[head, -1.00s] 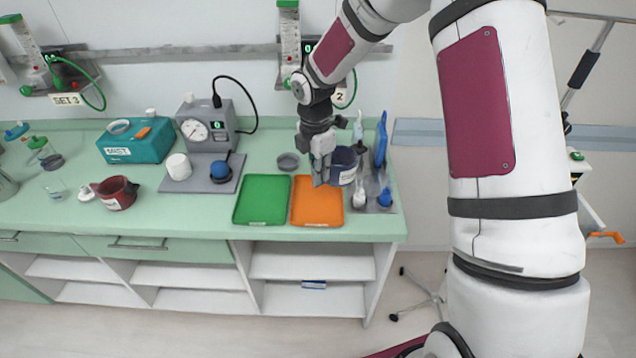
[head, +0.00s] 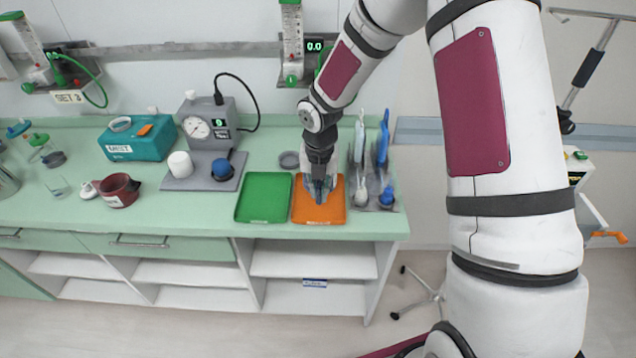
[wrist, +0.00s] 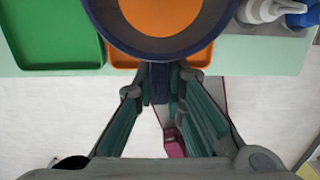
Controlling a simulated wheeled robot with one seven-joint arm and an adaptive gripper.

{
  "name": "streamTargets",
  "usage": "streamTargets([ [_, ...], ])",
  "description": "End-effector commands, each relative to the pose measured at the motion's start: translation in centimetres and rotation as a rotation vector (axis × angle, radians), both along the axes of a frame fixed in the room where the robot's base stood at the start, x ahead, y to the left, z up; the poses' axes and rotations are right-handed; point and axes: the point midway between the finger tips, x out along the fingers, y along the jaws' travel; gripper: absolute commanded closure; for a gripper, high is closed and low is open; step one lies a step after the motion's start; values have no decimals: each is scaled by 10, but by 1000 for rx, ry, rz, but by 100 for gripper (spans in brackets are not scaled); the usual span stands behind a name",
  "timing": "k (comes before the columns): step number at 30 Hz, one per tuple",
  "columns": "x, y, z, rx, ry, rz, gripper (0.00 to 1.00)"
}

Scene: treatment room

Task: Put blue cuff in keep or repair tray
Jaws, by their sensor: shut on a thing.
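My gripper (head: 320,190) points down over the orange tray (head: 305,213) in the head view. In the wrist view my gripper (wrist: 160,75) is shut on the near wall of a dark blue ring-shaped cuff (wrist: 150,47). The orange tray shows through the cuff's opening and beside it (wrist: 120,57). The cuff is mostly hidden behind the gripper in the head view. I cannot tell whether it touches the tray floor. The green tray (head: 263,198) lies just left of the orange one and looks empty.
A rack with blue and white tools (head: 383,150) stands close to the right of the orange tray. A grey ring (head: 289,160) lies behind the trays. A gauge unit (head: 209,128), a teal box (head: 137,138) and a dark red cuff (head: 119,190) stand to the left.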

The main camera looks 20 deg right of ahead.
Motion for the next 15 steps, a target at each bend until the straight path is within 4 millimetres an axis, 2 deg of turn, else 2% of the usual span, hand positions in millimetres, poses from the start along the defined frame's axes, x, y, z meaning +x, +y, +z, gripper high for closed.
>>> streamTargets([
  [15, 1, 0, -47, -1, 1, 0, 100],
])
